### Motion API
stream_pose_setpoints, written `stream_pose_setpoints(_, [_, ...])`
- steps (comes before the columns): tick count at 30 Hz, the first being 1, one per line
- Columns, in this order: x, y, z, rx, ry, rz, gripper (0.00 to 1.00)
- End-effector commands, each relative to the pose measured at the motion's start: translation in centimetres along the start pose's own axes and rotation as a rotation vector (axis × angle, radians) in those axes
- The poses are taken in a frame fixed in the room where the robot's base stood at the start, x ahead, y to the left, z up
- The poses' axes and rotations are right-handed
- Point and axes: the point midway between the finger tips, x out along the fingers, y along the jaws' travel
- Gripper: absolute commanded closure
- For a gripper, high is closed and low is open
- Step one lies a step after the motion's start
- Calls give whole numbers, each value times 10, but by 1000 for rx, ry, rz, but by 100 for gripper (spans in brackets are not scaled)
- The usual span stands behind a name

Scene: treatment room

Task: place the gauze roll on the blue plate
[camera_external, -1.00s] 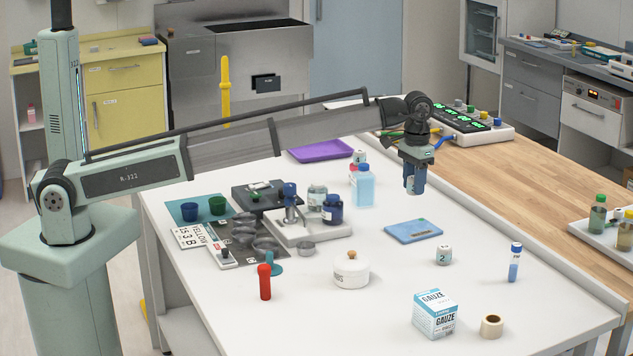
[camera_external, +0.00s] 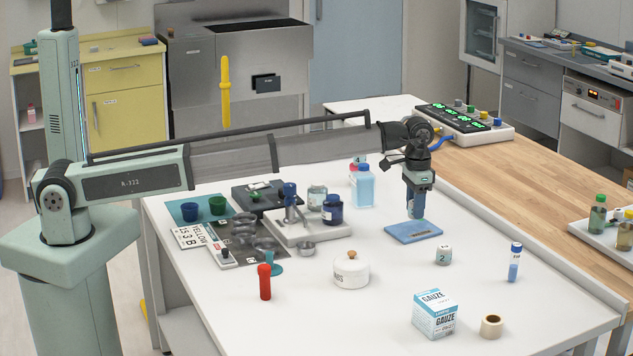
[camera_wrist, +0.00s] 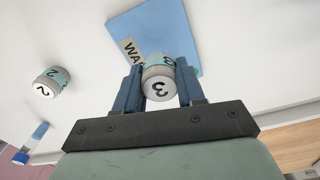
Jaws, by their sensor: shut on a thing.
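My gripper (camera_external: 417,197) is shut on a small white cylinder with a grey-blue band and a "3" (camera_wrist: 158,88); it shows between both fingers in the wrist view. The cylinder is right over the blue plate (camera_external: 402,233), low and upright; I cannot tell whether it touches. The plate also shows in the wrist view (camera_wrist: 150,22), with a partly hidden label reading "WA". A beige roll with a dark hole, seemingly the gauze roll (camera_external: 491,326), lies on the white table at front right, apart from my gripper.
A similar cylinder marked "2" (camera_external: 443,256) stands right of the plate. A blue bottle (camera_external: 364,187) stands behind left.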

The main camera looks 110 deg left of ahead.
Motion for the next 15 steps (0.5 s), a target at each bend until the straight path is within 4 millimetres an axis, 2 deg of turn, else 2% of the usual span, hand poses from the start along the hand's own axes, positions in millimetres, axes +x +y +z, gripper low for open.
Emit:
stream_pose_setpoints(7, [29,0,0,-1,-1,0,90])
stream_pose_setpoints(15, [32,0,0,-1,0,0,90])
